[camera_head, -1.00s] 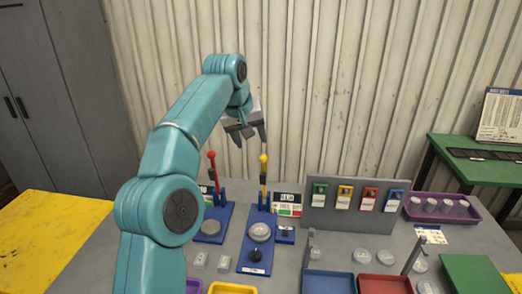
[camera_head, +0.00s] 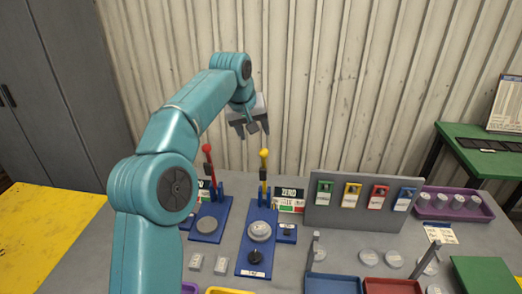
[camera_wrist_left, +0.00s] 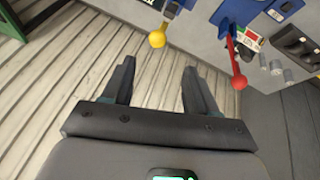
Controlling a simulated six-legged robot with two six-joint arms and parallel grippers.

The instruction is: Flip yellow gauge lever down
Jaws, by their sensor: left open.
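The yellow gauge lever (camera_head: 263,172) stands upright with its ball knob at the top, on a blue base (camera_head: 250,262) with a round grey disc. A similar red lever (camera_head: 210,170) stands upright to its left on another blue base. My left gripper (camera_head: 252,133) is open and empty, above and slightly behind the yellow knob, not touching it. In the left wrist view the open fingers (camera_wrist_left: 158,75) point toward the yellow knob (camera_wrist_left: 157,39), which lies just beyond the fingertips. The red knob (camera_wrist_left: 239,82) shows to the right of the fingers. My right gripper is not in view.
A grey panel (camera_head: 335,215) with several coloured tags stands right of the levers. A purple tray (camera_head: 452,214) of cups, blue and red trays (camera_head: 392,286), and loose discs lie on the grey table. A corrugated wall (camera_head: 350,80) is behind.

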